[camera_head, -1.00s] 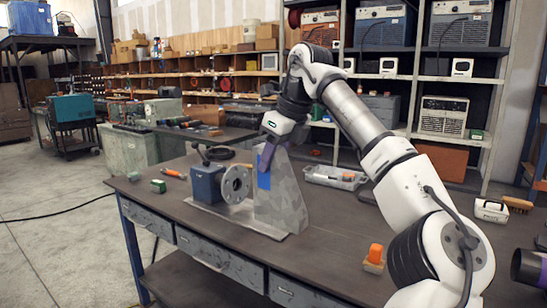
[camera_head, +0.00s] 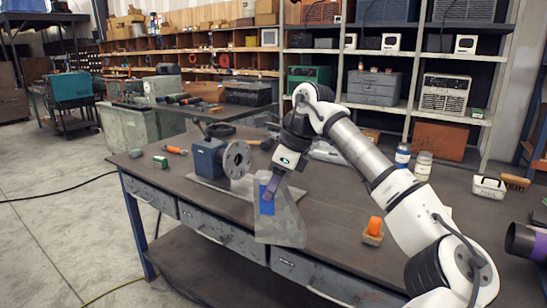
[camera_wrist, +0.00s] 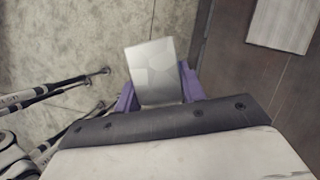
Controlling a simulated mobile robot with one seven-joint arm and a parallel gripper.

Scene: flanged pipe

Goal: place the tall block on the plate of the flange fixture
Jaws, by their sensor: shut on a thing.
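The tall block (camera_head: 282,224) is grey and tapered with a blue patch near its top. My gripper (camera_head: 271,187) is shut on its upper end and holds it roughly upright, in front of the fixture. In the wrist view, the block's end (camera_wrist: 152,65) shows between the purple fingers of my gripper (camera_wrist: 158,90), with concrete floor behind it. The flange fixture (camera_head: 208,158) is a blue body with a round grey flange (camera_head: 236,160). Its flat plate (camera_head: 215,188) lies on the bench; the held block hides part of its right end.
The dark bench top (camera_head: 335,210) has drawers along its front edge. An orange-topped item (camera_head: 374,228) stands to the right, with jars (camera_head: 423,166) and a white case (camera_head: 489,187) farther back. Small green blocks (camera_head: 160,161) and an orange-handled tool (camera_head: 176,150) lie left of the fixture.

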